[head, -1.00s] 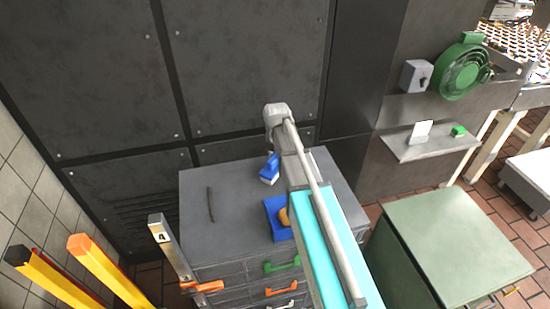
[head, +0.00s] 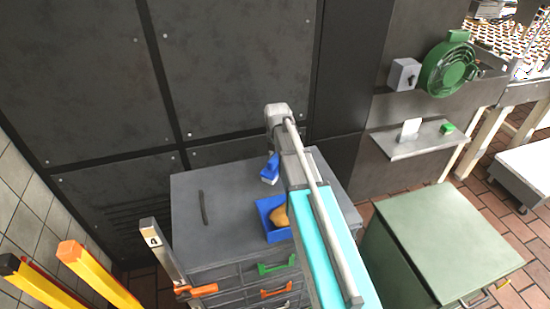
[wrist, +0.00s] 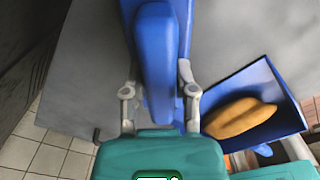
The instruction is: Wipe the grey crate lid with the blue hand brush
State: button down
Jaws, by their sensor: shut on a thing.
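The blue hand brush (head: 270,168) is held in my gripper above the grey top of a drawer cabinet. In the wrist view the brush (wrist: 155,65) runs up between the two fingers. My gripper (wrist: 158,95) is shut on it. In the head view my arm hides most of the gripper. A large crate with a flat grey-green lid (head: 450,235) stands on the floor at the right, apart from the brush. The lid looks bare.
The cabinet top (head: 225,200) carries a dark thin stick (head: 203,208) and a blue tray (head: 277,237) with a tan, bread-like thing (head: 280,215) beside my arm. Yellow posts (head: 95,275) stand at lower left. A wall shelf (head: 410,145) is behind the crate.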

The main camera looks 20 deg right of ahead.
jog(key=shift+d, duration=0.25)
jog(key=shift+d, duration=1.55)
jog(key=shift+r, duration=0.1)
jog(key=shift+r+p, duration=2.95)
jog(key=shift+p, duration=0.2)
jog(key=shift+r, duration=0.1)
jog(key=shift+r+p, duration=1.45)
jog(key=shift+p, duration=0.05)
